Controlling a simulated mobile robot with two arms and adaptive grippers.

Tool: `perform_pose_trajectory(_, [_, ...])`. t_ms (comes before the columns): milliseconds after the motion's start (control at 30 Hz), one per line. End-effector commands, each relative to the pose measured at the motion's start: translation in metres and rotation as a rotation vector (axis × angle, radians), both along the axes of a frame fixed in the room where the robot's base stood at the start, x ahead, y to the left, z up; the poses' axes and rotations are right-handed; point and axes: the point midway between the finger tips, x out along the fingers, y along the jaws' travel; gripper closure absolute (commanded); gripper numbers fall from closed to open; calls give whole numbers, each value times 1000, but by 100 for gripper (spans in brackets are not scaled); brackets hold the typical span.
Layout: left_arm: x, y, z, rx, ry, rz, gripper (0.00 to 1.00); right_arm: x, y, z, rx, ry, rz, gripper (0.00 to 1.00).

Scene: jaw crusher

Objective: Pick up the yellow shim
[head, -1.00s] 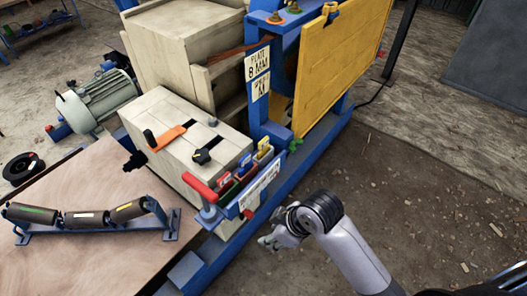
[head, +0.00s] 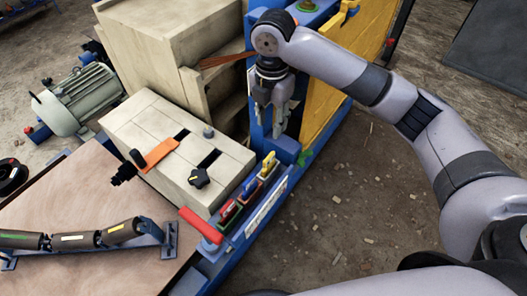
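The yellow shim (head: 269,160) stands upright in the far slot of a small blue rack on the side of the crusher. My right gripper (head: 270,124) hangs pointing down, above and slightly beyond the yellow shim in the head view. Its fingers are apart with nothing visible between them, and it does not appear to touch the shim. A blue shim (head: 250,186) and a red-and-green one (head: 229,212) stand in the nearer slots. My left gripper is out of view.
A red-handled clamp (head: 201,226) stands at the near end of the rack. A wooden-coloured block (head: 160,130) with an orange lever (head: 160,153) lies left of it. The yellow panel (head: 345,70) and blue frame stand close behind my gripper. Roller set (head: 90,240) lies on the table.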

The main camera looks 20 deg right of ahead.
Motion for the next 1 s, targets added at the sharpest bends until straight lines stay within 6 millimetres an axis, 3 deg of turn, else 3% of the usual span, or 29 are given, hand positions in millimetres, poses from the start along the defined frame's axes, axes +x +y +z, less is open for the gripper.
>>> perform_pose_trajectory(67, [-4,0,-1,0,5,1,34,-1,-1,-13,-2,6,-1,66])
perform_pose_trajectory(300, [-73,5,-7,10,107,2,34,-1,-1,-65,-1,4,-4,66])
perform_pose_trajectory(367, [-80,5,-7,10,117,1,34,-2,-1,-78,-2,4,-4,66])
perform_pose_trajectory(467, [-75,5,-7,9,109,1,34,-2,0,-97,0,2,-3,66])
perform_pose_trajectory(700, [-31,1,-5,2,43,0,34,-1,0,-117,1,-1,-3,66])
perform_pose_trajectory(833, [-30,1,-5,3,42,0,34,-1,2,-130,1,1,-3,66])
perform_pose_trajectory(1000, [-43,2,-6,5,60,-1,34,0,4,-157,0,0,-3,66])
